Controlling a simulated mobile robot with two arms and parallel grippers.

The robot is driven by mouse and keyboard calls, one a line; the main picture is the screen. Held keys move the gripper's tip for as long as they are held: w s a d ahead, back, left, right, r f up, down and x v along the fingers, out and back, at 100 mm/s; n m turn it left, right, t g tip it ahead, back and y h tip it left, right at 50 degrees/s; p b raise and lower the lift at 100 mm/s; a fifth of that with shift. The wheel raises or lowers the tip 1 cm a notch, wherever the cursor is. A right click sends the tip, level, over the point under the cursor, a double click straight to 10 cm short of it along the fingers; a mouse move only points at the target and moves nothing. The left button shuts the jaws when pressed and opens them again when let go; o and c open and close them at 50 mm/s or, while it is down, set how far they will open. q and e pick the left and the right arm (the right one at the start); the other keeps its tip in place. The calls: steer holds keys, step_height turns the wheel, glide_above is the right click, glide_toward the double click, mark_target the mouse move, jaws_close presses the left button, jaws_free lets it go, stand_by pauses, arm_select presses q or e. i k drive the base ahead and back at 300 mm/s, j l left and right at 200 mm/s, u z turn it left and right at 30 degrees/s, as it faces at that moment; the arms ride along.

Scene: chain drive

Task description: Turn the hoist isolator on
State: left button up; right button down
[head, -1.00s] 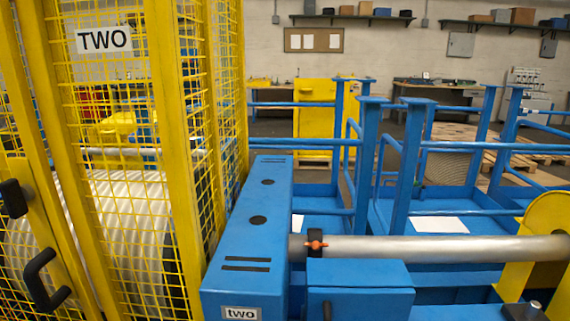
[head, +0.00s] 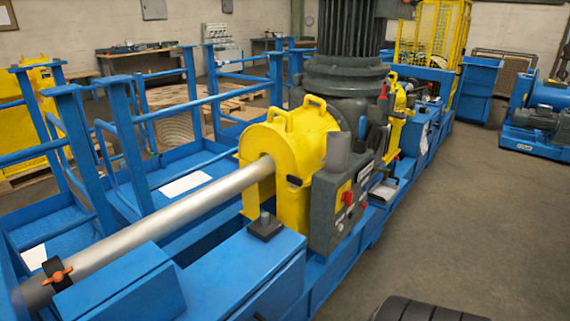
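No label reading hoist isolator can be made out. A grey control box (head: 338,212) with a red switch (head: 347,198) and small buttons is fixed to the near side of the drive, beside the yellow guard (head: 290,150). Another small red part (head: 383,92) sits higher, against the large dark motor (head: 340,60). I cannot tell whether either is the isolator, or its position. Neither of my grippers is in view.
A silver shaft (head: 190,213) runs from the yellow guard to an orange-handled collar (head: 57,271). Blue railings (head: 200,105) stand behind. Open floor (head: 470,210) lies at right, with a blue machine (head: 550,115) beyond. A dark ribbed object (head: 425,310) shows at the bottom edge.

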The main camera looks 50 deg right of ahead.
mark_target(347, 197)
steer(key=z, duration=2.25)
steer(key=i+l, duration=0.25)
steer(key=l, duration=0.2)
steer(key=i+l, duration=0.3)
steer(key=l, duration=0.15)
steer(key=i+l, duration=0.25)
steer(key=l, duration=0.2)
